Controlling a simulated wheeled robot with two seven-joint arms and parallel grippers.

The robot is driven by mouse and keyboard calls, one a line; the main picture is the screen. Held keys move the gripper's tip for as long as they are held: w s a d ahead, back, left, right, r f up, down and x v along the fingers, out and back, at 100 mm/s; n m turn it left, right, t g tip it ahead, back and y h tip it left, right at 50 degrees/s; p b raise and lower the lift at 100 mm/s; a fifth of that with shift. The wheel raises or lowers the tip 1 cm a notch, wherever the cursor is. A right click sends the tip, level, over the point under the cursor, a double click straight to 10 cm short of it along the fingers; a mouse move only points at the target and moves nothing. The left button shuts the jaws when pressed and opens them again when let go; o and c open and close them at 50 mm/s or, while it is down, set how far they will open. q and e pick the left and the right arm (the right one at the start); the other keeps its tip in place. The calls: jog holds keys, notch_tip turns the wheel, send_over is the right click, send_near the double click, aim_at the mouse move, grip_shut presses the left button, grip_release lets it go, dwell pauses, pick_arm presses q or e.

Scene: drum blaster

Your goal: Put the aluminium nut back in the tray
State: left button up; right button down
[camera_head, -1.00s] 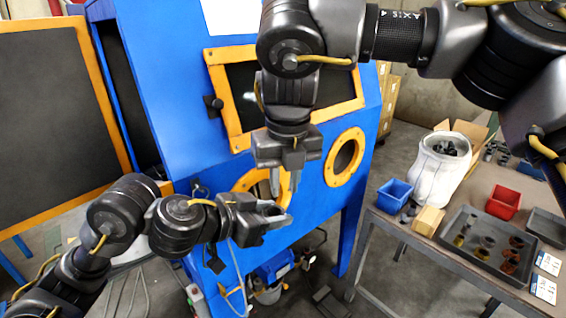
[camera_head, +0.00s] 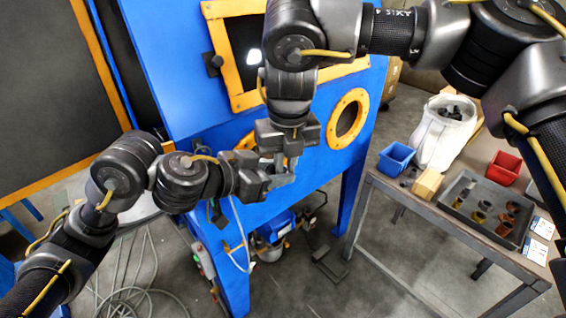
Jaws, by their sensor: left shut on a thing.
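My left gripper (camera_head: 282,181) comes in from the left in front of the blue cabinet and is shut on a small grey thing at its tips, which I take as the aluminium nut; its shape is mostly hidden. My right gripper (camera_head: 286,168) points down right at the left gripper's tips. Its two fingers look apart, and I cannot tell if they touch the nut. The dark grey tray (camera_head: 478,186) lies on the table at the right, with several brownish and yellowish metal parts in it. Both grippers are far from it.
The blue blast cabinet (camera_head: 330,175) with orange frames stands behind the grippers. Cables lie on the floor at lower left.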

pick_arm(q)
jog(key=o, duration=1.1)
